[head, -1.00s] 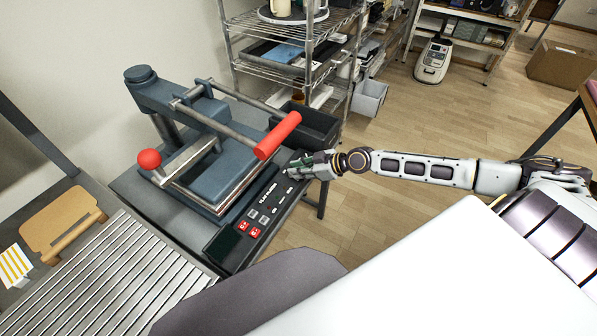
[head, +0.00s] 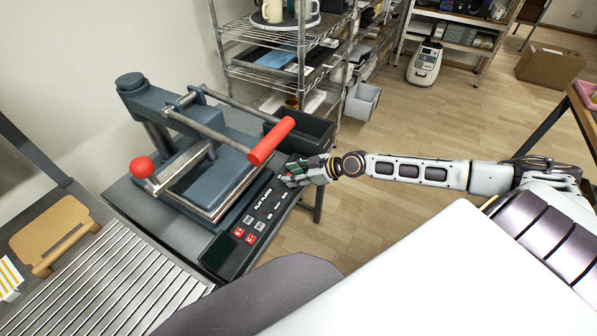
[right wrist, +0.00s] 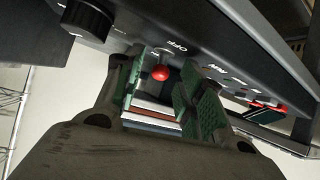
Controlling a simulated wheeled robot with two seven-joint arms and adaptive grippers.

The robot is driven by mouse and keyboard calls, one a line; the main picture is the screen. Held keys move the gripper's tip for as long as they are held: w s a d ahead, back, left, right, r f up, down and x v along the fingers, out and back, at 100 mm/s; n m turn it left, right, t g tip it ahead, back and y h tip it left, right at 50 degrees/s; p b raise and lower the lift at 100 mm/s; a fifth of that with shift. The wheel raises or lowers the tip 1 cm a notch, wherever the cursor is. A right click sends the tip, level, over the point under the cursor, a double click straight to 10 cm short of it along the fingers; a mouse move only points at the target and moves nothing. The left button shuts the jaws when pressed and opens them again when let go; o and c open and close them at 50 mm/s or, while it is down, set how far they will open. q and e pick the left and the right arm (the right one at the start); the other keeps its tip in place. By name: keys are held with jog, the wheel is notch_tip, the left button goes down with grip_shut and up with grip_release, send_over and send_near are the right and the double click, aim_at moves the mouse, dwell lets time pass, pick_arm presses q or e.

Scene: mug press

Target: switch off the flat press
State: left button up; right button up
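The flat press (head: 205,185) is a dark blue-grey machine on a side table in the head view, with a red lever grip (head: 271,141) and a front panel (head: 250,225). My right gripper (head: 292,174) is at the right end of that panel. In the right wrist view a small red-tipped switch (right wrist: 161,73) sits beside the word OFF on the press's side. My right gripper (right wrist: 162,88) is open, its green-padded fingers on either side of the red tip. Whether a finger touches it I cannot tell. My left gripper is not in view.
A black knob (right wrist: 88,20) is near the switch in the right wrist view. A red ball knob (head: 142,167) is at the press's left. A dark bin (head: 300,133) and a wire shelf (head: 280,75) stand behind.

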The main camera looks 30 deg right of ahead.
jog(key=shift+d, duration=0.1)
jog(key=v, duration=0.3)
jog(key=shift+s, duration=0.15)
dwell(0.4)
jog(key=shift+s+d+r, duration=0.2)
jog(key=shift+d, duration=0.1)
jog(key=shift+v, duration=2.45)
jog(key=shift+v, duration=1.5)
jog(key=shift+a, duration=0.1)
jog(key=shift+r, duration=0.15)
